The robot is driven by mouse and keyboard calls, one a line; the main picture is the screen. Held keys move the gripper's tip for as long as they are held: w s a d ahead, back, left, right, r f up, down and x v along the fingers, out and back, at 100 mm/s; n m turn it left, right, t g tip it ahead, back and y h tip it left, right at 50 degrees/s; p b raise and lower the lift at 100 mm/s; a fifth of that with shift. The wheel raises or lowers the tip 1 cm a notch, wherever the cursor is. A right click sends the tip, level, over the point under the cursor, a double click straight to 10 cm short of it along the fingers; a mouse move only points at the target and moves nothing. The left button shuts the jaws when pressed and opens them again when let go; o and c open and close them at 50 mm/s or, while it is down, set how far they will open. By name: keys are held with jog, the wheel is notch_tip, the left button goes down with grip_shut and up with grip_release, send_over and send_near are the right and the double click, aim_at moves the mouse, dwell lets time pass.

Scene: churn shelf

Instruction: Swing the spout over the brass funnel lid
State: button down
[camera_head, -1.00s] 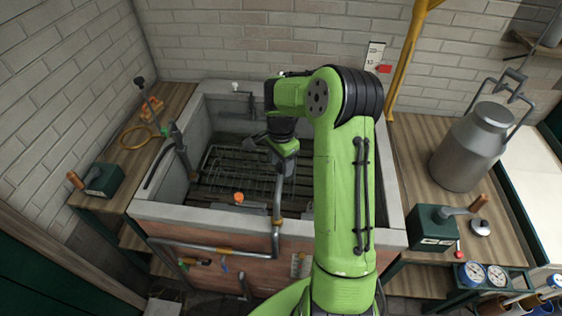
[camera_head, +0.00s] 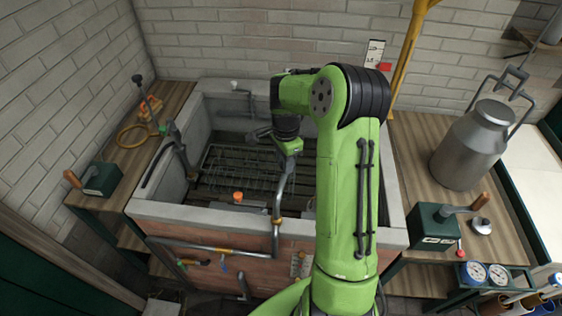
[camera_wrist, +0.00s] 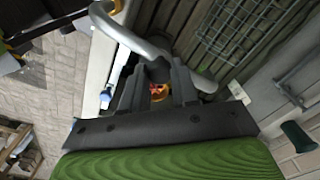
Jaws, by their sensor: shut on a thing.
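The spout (camera_head: 280,196) is a grey bent pipe rising from a brass joint at the front wall of the stone basin. My gripper (camera_head: 290,158) is shut on it near its top bend, over the basin. In the wrist view the spout's curved pipe (camera_wrist: 135,36) runs between my gripper's dark fingers (camera_wrist: 165,80). A small orange-brass cap (camera_head: 238,197) sits inside the basin, left of the spout; it may be the brass funnel lid, but I cannot tell for sure. My arm hides part of the basin's right side.
The stone basin (camera_head: 165,212) has raised walls and a wire rack (camera_head: 232,168) inside. Wooden counters flank it. A milk can (camera_head: 470,147) and a green box with a lever (camera_head: 434,228) stand right. Another green box (camera_head: 104,179) stands left.

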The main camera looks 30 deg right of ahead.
jog(key=s+d+m+b, duration=0.2)
jog(key=s+m+b, duration=0.2)
jog(key=s+m, duration=0.2)
jog(key=shift+d+m, duration=0.35)
jog(key=shift+m, duration=0.45)
jog(key=c, duration=0.8)
grip_release()
jog(key=shift+s, duration=0.1)
jog(key=shift+c, duration=0.2)
notch_tip(320, 180, up, 16)
jog(key=p, duration=0.2)
jog(key=shift+f, duration=0.15)
